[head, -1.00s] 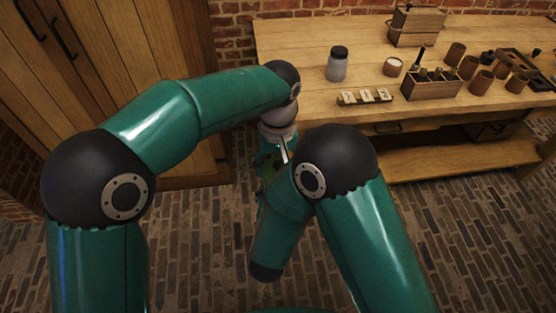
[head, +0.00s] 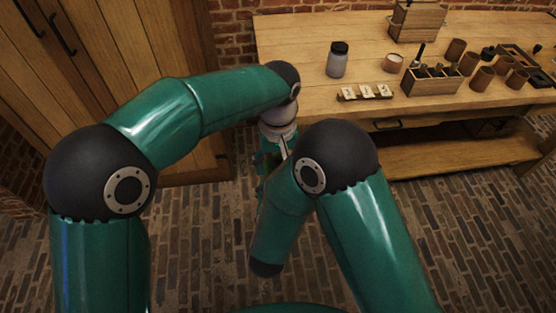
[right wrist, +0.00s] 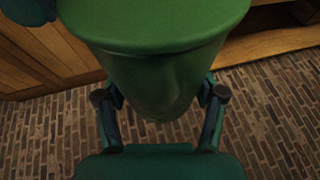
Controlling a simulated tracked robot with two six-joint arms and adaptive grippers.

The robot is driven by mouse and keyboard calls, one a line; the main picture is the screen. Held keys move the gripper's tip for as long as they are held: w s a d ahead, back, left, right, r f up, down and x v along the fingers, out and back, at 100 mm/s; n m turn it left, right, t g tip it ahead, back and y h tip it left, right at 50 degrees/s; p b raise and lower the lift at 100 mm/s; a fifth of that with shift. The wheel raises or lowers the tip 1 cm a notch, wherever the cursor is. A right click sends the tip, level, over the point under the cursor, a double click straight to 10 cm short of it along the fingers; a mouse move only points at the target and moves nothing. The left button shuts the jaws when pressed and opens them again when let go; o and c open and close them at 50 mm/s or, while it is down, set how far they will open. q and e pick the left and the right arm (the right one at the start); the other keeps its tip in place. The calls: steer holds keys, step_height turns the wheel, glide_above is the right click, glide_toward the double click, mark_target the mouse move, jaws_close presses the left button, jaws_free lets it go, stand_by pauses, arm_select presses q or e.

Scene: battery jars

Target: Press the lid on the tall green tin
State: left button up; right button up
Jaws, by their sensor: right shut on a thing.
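The green tin (right wrist: 160,85) fills the upper middle of the right wrist view. Its top is a broad, flat green disc (right wrist: 155,18) with a rim; I cannot tell whether this is a separate lid. My right gripper (right wrist: 160,100) is shut on the tin, with a finger on either side. In the head view my own arms mostly hide the tin and both grippers. My left arm's wrist (head: 278,130) points down beside my right arm, and its fingers cannot be made out. A dark shape at the top left of the right wrist view is unclear.
The wooden bench (head: 300,90) stands at the back right. On it are a grey jar with a dark lid (head: 337,62), a small marked rack (head: 364,92), a divided wooden box (head: 432,82) and several brown cups. A wooden cabinet (head: 110,60) stands at left. The brick floor (head: 450,235) is clear.

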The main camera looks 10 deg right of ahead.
arm_select(q)
steer(key=shift+f, duration=0.2)
steer(key=o, duration=0.9)
steer(key=shift+c, duration=0.2)
step_height(320, 180, up, 12)
steer(key=shift+f, duration=0.15)
